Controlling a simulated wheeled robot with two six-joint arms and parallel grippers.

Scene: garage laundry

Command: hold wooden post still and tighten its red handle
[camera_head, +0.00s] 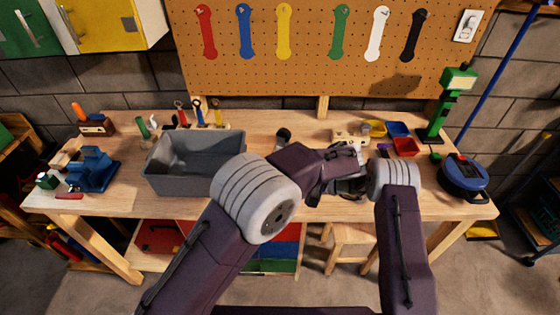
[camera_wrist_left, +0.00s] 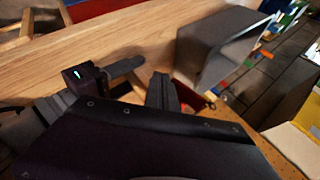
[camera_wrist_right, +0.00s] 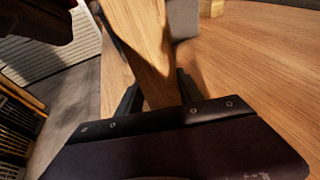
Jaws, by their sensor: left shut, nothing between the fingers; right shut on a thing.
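The wooden post (camera_wrist_right: 143,35) is a pale wooden piece that runs between the two dark fingers of my right gripper (camera_wrist_right: 159,92) in the right wrist view. The right gripper is shut on it. My left gripper (camera_wrist_left: 162,90) is shut and empty in the left wrist view, above the wooden bench top. Whether the left gripper touches the post cannot be told.
A grey bin (camera_head: 168,180) stands on the workbench (camera_head: 125,193) left of my arms. A blue vise-like tool (camera_head: 93,170) is at the far left. Red (camera_head: 406,147) and blue (camera_head: 397,129) trays and a dark blue round device (camera_head: 463,178) are at the right. A wooden stool (camera_head: 350,235) stands below.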

